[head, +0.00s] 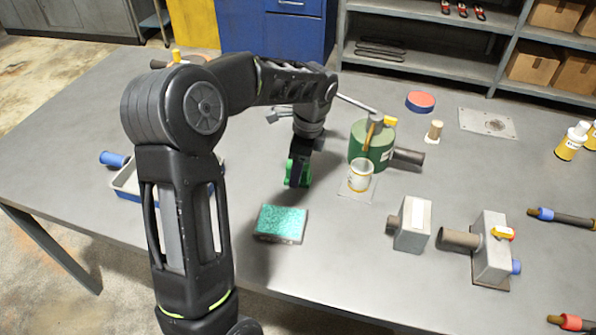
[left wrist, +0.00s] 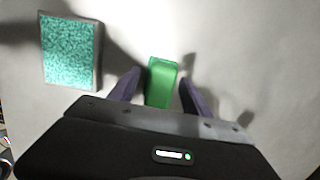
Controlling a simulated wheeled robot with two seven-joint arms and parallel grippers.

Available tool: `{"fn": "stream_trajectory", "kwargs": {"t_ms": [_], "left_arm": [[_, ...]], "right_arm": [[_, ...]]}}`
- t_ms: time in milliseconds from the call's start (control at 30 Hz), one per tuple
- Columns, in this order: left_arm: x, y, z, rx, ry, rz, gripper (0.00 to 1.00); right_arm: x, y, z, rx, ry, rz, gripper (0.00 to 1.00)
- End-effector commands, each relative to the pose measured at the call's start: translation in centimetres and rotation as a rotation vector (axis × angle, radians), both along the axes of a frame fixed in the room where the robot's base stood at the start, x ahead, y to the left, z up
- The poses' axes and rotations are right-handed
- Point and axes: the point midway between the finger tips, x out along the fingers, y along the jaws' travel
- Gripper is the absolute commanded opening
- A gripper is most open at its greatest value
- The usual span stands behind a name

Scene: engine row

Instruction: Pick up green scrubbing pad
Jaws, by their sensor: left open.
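A pad with a speckled teal-green top and greyish side (head: 281,221) lies flat on the table in front of my left gripper. In the left wrist view this pad (left wrist: 70,52) is at the upper left, outside the fingers. A smaller, smooth bright-green piece (head: 307,175) is at my left gripper (head: 298,181), partly hidden by it in the head view. In the left wrist view the green piece (left wrist: 161,78) sits between the two dark fingers, with gaps on both sides. My left gripper (left wrist: 161,88) is open and points down. I cannot tell which green item is the scrubbing pad.
A green canister (head: 362,152) and a white cup (head: 360,177) stand right of the gripper. Grey metal blocks with pipes (head: 412,224) are further right. A blue-sided tray (head: 124,185) is partly hidden behind my arm. The table is clear around the teal pad.

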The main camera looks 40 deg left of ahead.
Motion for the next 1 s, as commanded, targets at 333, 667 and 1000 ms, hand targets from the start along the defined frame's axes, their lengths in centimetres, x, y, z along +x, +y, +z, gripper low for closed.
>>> {"fn": "stream_trajectory", "kwargs": {"t_ms": [333,667,1000], "left_arm": [[0.02,0.02,-0.28,-0.001,-0.001,0.0,0.56],[0.02,0.01,-0.26,-0.001,-0.001,-0.001,0.53],[0.02,0.01,-0.26,-0.001,-0.001,-0.001,0.25]], "right_arm": [[-0.01,0.0,0.01,0.0,0.0,0.0,0.36],[0.0,0.0,0.01,0.0,0.0,0.0,0.36],[0.0,0.0,0.01,0.0,0.0,0.0,0.36]]}}
